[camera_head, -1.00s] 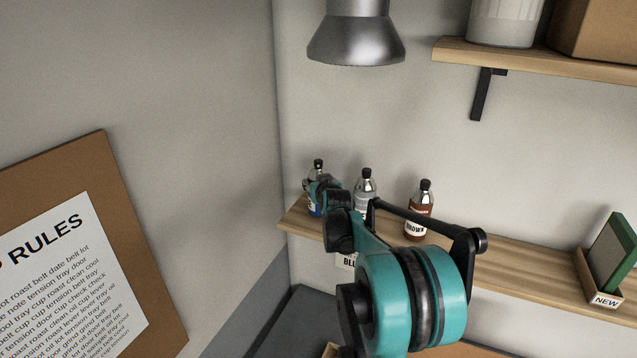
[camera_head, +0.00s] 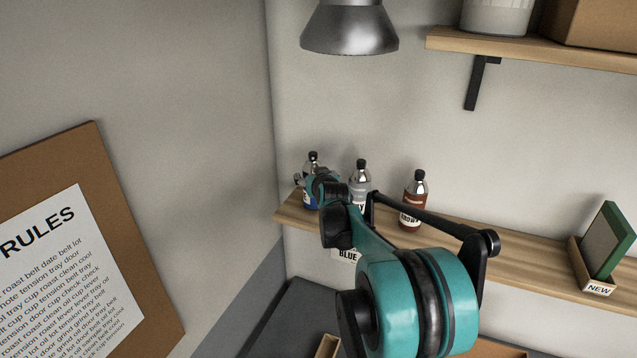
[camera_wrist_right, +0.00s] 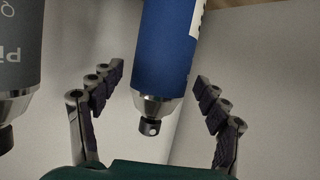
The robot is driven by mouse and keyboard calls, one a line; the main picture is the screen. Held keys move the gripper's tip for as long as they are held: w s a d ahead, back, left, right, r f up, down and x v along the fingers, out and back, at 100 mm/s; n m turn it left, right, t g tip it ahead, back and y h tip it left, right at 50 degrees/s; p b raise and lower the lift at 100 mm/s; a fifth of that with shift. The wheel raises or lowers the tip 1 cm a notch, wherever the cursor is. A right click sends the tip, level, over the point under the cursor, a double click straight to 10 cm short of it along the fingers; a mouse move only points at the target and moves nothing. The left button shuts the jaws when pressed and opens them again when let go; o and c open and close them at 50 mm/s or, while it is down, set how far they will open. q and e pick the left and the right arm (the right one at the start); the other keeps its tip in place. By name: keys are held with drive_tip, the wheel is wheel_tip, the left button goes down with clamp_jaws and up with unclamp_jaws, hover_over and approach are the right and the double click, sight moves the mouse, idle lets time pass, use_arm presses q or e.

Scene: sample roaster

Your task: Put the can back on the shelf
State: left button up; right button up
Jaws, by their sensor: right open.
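A can with a blue label and black cap (camera_head: 313,157) stands at the left end of the lower wooden shelf (camera_head: 525,261). My right gripper (camera_head: 308,184) is at this can, partly covering it in the head view. In the right wrist view, which is upside down, the blue can (camera_wrist_right: 165,55) shows between the spread fingers of the right gripper (camera_wrist_right: 160,100), with a gap visible on both sides. My left gripper is not in view.
A grey-labelled can (camera_head: 360,175) stands just right of the blue one, with a brown can (camera_head: 415,190) further right. A "BLUE" tag (camera_head: 347,255) is on the shelf's front. A box marked "NEW" (camera_head: 598,288) holds a green item. A metal hood (camera_head: 349,35) hangs above.

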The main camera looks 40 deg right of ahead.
drive_tip(key=b+v, duration=0.2)
drive_tip(key=v, duration=0.8)
drive_tip(key=s+a+f+n+g+y, duration=0.1)
drive_tip(key=s+a+f+n+y, duration=0.2)
drive_tip(key=a, duration=0.8)
drive_tip(key=s+a+f+n+g+y, duration=0.15)
drive_tip(key=s+a+f, duration=0.45)
drive_tip(key=a, duration=0.6)
drive_tip(key=s+a+f+n+g+y, duration=0.1)
drive_tip(key=s+a+f+g+y, duration=0.15)
drive_tip(key=s+a+f, duration=0.85)
wheel_tip(320, 180, down, 32)
drive_tip(key=s+d+b, duration=0.1)
drive_tip(key=b, duration=3.2)
drive_tip(key=shift+s+b, duration=0.15)
drive_tip(key=shift+b, duration=0.2)
drive_tip(key=shift+d, duration=0.15)
